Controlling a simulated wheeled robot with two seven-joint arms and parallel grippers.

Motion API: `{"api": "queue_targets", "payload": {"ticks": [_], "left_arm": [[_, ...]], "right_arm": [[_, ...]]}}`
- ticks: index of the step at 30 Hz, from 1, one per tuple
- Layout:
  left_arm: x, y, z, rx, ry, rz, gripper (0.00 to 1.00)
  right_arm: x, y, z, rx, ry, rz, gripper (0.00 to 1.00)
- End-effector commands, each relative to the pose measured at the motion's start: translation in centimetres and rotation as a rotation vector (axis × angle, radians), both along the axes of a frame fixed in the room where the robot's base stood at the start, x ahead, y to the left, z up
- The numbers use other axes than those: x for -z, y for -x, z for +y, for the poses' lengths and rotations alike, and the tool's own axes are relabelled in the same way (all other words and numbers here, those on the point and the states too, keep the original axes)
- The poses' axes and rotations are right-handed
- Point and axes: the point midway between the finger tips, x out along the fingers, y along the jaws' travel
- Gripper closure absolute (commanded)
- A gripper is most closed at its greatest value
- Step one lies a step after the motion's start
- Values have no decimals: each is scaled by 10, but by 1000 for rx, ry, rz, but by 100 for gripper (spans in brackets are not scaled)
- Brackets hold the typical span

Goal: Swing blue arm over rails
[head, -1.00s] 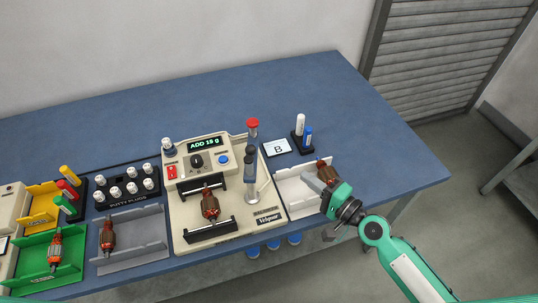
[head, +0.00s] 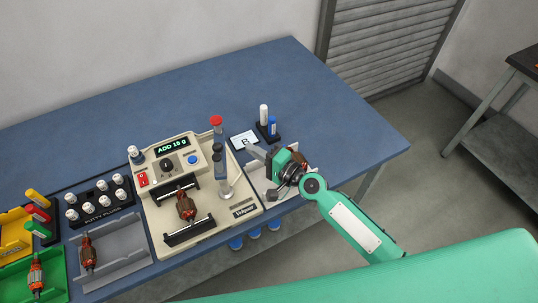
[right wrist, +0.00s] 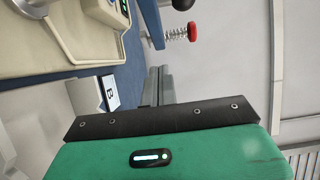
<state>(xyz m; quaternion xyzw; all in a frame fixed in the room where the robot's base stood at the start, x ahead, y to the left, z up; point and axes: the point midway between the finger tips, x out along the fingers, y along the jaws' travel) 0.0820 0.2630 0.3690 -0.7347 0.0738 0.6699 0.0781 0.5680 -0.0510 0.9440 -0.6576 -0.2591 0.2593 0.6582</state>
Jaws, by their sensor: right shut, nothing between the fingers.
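The balancing machine (head: 250,208) has two dark rails with a copper-wound armature (head: 186,207) lying across them. At its right side stands an upright post with a blue-grey section (head: 218,172) and a red knob (head: 216,120) on top. The red knob (right wrist: 192,31) and a spring (right wrist: 174,34) show in the right wrist view. My right gripper (head: 256,152) is shut and empty, right of the post and apart from it, over the area near the white tray. Its fingers (right wrist: 158,86) point toward the post side. My left gripper is not in view.
A card marked B (head: 244,140) and a holder with a white and a blue marker (head: 273,126) stand behind my right gripper. A white tray (head: 262,182) with an armature is partly hidden under it. Putty plugs (head: 98,203) and trays sit left. The back of the table is clear.

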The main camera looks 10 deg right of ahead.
Motion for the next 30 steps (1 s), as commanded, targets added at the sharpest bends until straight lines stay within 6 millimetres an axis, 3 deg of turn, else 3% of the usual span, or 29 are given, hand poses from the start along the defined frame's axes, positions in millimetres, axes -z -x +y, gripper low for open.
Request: {"api": "queue_targets", "payload": {"ticks": [2, 6, 12, 30], "left_arm": [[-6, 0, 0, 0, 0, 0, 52], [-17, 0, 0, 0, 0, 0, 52], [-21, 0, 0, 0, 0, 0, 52], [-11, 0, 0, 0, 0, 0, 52]], "right_arm": [[-3, -12, 12, 0, -1, -1, 100], [-3, -11, 34, -1, -1, 1, 100], [-1, -12, 48, 0, 1, -1, 100], [4, -13, 47, -17, 1, -1, 100]]}}
